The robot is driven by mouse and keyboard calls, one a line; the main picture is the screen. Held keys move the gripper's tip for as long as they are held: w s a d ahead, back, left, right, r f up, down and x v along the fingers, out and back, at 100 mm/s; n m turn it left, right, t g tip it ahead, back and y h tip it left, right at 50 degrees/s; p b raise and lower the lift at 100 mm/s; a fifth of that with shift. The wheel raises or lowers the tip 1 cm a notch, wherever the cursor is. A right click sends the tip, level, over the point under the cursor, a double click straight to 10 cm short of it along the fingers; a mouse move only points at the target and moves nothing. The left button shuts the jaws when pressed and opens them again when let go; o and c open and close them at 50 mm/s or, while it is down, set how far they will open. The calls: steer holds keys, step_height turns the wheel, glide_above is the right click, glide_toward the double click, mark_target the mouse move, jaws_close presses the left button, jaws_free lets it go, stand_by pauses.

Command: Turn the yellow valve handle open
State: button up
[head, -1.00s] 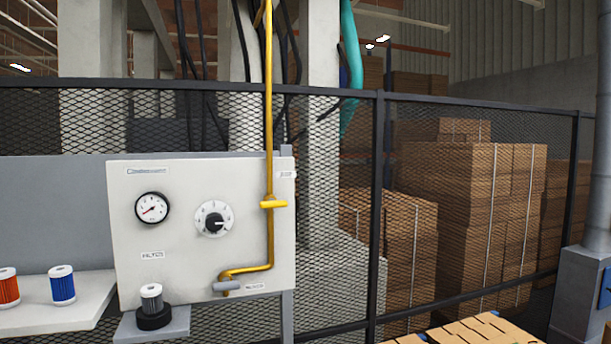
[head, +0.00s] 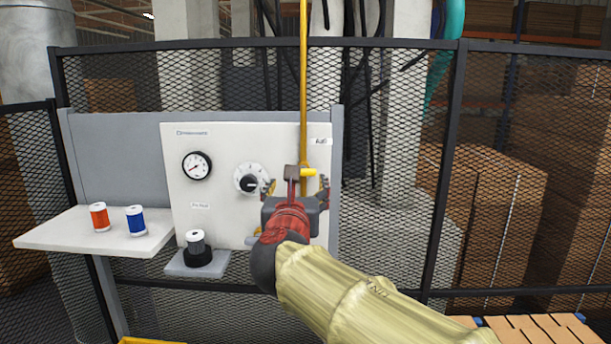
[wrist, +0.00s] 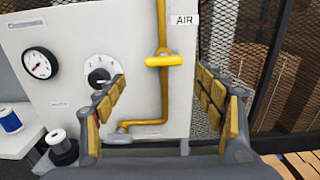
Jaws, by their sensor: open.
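The yellow valve handle (wrist: 163,61) lies crosswise, level, on the upright yellow pipe (wrist: 162,24) beside the AIR label (wrist: 184,20). In the head view the handle (head: 308,171) shows just above my gripper, partly hidden by it. My gripper (head: 296,188) is open and empty in front of the panel. In the wrist view my gripper (wrist: 163,97) has its padded fingers spread, with the handle beyond and above the gap between them. The fingers appear apart from the handle. The lower pipe is mostly hidden behind my arm in the head view.
The white panel (head: 220,140) carries a gauge (head: 197,166) and a dial (head: 249,179). An orange filter (head: 99,217) and a blue filter (head: 136,220) stand on the left shelf (head: 70,238). A grey filter (head: 195,241) sits on a small ledge. Mesh fence and boxes lie behind.

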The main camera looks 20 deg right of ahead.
mark_target(302, 174)
steer(key=x, duration=0.2)
steer(key=p+x, duration=0.1)
steer(key=x, duration=0.4)
steer(key=shift+w+d+p, duration=0.15)
steer(key=shift+d+p, duration=0.25)
steer(key=shift+d, duration=0.05)
steer(key=shift+w+a, duration=0.1)
steer(key=shift+w, duration=0.05)
steer(key=c, duration=0.3)
steer(key=c, duration=0.7)
steer(key=shift+c, duration=0.8)
